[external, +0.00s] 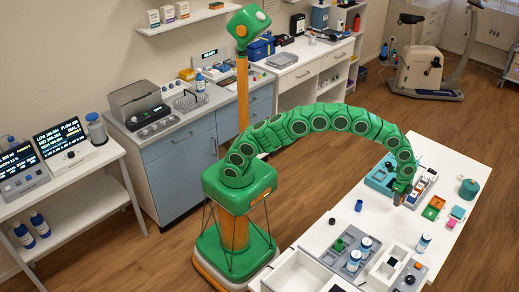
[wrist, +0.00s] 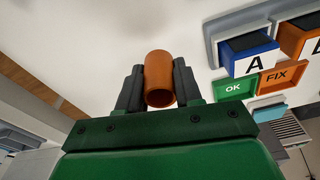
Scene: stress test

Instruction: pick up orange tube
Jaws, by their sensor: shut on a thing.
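The orange tube (wrist: 160,80) is between the two dark fingers of my gripper (wrist: 158,90) in the wrist view. The fingers press on it from both sides, and its hollow end faces the camera. In the external view my gripper (external: 398,199) is low over the white table (external: 330,228), near its middle. The tube is too small to make out there, and I cannot tell whether it touches the table.
A teal tray (external: 378,180) stands just behind my gripper. A green bin (external: 431,213), an orange bin (external: 437,202) and a teal canister (external: 469,189) are to the right. Bottles and a white bin (external: 298,276) stand at the front. A small blue cup (external: 359,206) is left.

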